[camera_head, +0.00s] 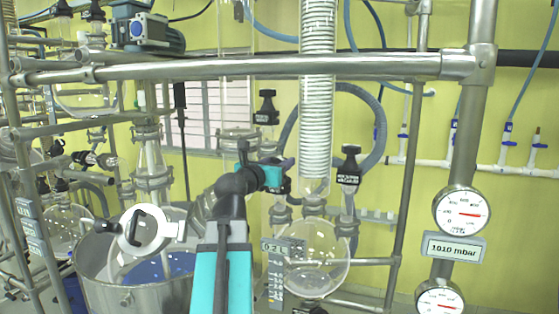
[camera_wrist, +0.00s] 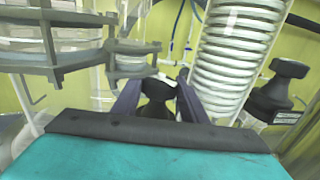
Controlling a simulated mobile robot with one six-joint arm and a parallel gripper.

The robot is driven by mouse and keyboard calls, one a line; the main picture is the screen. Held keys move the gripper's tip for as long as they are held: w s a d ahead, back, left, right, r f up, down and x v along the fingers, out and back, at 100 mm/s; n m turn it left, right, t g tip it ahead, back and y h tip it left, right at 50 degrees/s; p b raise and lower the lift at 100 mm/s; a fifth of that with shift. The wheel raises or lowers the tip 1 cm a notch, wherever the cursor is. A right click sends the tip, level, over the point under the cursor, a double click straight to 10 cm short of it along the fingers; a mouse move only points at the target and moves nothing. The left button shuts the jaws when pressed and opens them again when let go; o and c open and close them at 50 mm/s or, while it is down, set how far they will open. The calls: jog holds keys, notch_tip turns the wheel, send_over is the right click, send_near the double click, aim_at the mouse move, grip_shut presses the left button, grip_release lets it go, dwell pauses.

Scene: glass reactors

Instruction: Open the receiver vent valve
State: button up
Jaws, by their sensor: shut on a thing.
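My gripper (camera_head: 284,164) is in the middle of the head view, just left of the coiled glass condenser and above the round glass receiver flask (camera_head: 318,243). In the wrist view my gripper (camera_wrist: 158,92) has its two dark fingers on either side of a black valve knob (camera_wrist: 157,100), shut on it. The fingers and arm hide most of this knob in the head view. A second black valve handle (camera_head: 350,165) stands right of the condenser; it also shows in the wrist view (camera_wrist: 284,88). A third black handle (camera_head: 267,108) is higher, behind. Their labels are too small to read.
The coiled condenser (camera_head: 317,95) rises close beside my gripper. A horizontal steel bar (camera_head: 240,69) crosses above my arm. A steel vessel (camera_head: 130,285) stands at lower left. Pressure gauges (camera_head: 462,212) are on the right post.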

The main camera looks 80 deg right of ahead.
jog(key=shift+n+t+h, duration=0.4)
jog(key=shift+n+t, duration=1.1)
jog(key=shift+t, duration=0.8)
jog(key=o, duration=0.9)
jog(key=shift+c, duration=0.2)
jog(key=shift+a, duration=0.15)
jog(key=a+b, duration=0.2)
jog(key=a, duration=0.1)
jog(key=shift+w+f+b, duration=0.1)
jog(key=shift+f+b, duration=0.1)
jog(key=shift+b, duration=0.2)
jog(key=a+b, duration=0.4)
jog(key=b, duration=0.1)
jog(key=shift+a+r, duration=0.2)
jog(key=shift+a, duration=0.2)
